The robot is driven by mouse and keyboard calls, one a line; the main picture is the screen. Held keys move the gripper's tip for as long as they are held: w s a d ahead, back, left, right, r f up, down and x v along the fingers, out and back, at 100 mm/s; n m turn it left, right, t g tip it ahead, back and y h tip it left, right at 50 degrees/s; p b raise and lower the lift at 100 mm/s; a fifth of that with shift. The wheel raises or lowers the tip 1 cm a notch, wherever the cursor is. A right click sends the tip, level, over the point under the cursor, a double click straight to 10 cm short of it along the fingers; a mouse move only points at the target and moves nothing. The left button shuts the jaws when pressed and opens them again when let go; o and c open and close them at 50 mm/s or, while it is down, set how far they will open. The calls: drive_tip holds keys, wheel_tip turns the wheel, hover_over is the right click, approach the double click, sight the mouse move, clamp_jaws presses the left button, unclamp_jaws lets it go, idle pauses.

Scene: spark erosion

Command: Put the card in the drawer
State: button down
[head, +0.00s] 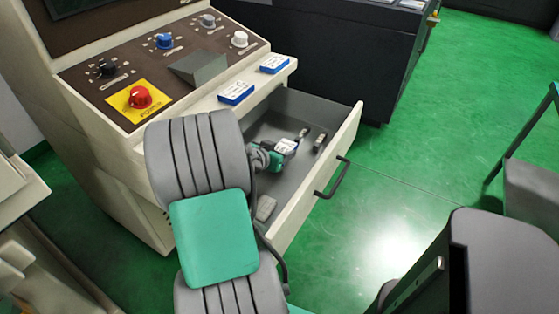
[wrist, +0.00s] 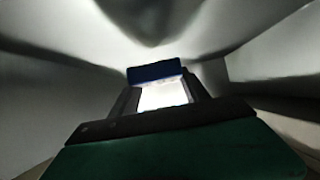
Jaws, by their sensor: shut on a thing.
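My gripper (head: 281,153) is inside the open drawer (head: 345,133), in the head view, reaching down over the drawer floor. It is shut on a small white and blue card (head: 289,145). In the wrist view the card (wrist: 162,95) shows a bright white face and a dark blue end between the two fingers of my gripper (wrist: 158,84). Grey surfaces lie around it in that view. I cannot tell whether the card touches the drawer floor. My arm hides the near left part of the drawer.
Two blue and white blocks (head: 236,93) (head: 275,63) lie on the ledge above the drawer. Small grey items (head: 303,133) (head: 320,141) (head: 266,208) lie in the drawer. The control panel (head: 140,75) with knobs and a red button stands behind. Green floor is open at right.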

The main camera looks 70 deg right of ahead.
drive_tip(key=shift+w+d+f, duration=0.1)
drive_tip(key=shift+f, duration=0.8)
drive_tip(key=shift+w+d+f, duration=0.1)
drive_tip(key=shift+f, duration=0.8)
drive_tip(key=shift+f, duration=0.1)
drive_tip(key=shift+f+b, duration=0.15)
drive_tip(key=shift+b, duration=0.25)
drive_tip(key=c, duration=0.5)
unclamp_jaws()
drive_tip(key=shift+r+p, duration=0.3)
drive_tip(key=v, duration=0.7)
drive_tip(key=shift+a, duration=0.25)
drive_tip(key=shift+r, duration=0.1)
